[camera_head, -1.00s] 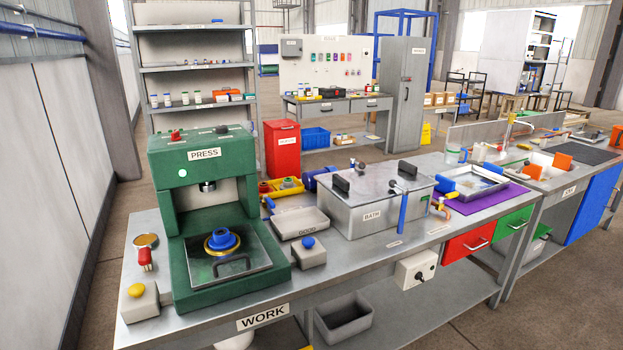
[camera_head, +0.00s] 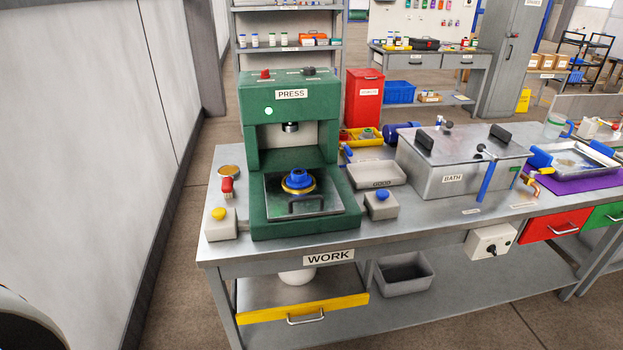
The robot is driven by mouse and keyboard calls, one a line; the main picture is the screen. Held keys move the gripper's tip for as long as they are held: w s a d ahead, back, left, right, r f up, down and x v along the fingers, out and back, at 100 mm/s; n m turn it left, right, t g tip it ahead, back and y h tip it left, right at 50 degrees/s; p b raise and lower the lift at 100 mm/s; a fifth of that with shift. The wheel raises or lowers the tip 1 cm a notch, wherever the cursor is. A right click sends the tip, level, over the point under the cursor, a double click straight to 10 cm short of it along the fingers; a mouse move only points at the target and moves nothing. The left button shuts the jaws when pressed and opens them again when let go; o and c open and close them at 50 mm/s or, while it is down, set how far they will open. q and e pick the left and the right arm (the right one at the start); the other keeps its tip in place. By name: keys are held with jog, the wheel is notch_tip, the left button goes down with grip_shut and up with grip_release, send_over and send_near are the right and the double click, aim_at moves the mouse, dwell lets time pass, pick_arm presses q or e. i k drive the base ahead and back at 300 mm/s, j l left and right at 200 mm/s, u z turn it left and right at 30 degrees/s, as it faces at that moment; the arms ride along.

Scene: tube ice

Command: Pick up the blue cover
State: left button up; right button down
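A blue round stepped piece (camera_head: 298,179), which may be the blue cover, sits on a gold ring (camera_head: 298,188) on the plate of the green press (camera_head: 301,228). The press head hangs above it with a clear gap. Neither of my grippers is in view. A rounded pale and dark shape shows at the lower left corner; I cannot tell what it is.
The press stands on the grey WORK bench (camera_head: 450,220). Button boxes with yellow (camera_head: 219,226) and blue (camera_head: 381,206) tops flank it. A GOOD tray (camera_head: 375,174) and the BATH tank (camera_head: 465,178) stand to the right. A yellow-fronted drawer (camera_head: 303,306) shows below.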

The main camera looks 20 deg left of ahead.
aim_at(297, 182)
jog(key=i+l+u, duration=0.65)
jog(key=k+l, duration=0.05)
jog(key=l, duration=0.05)
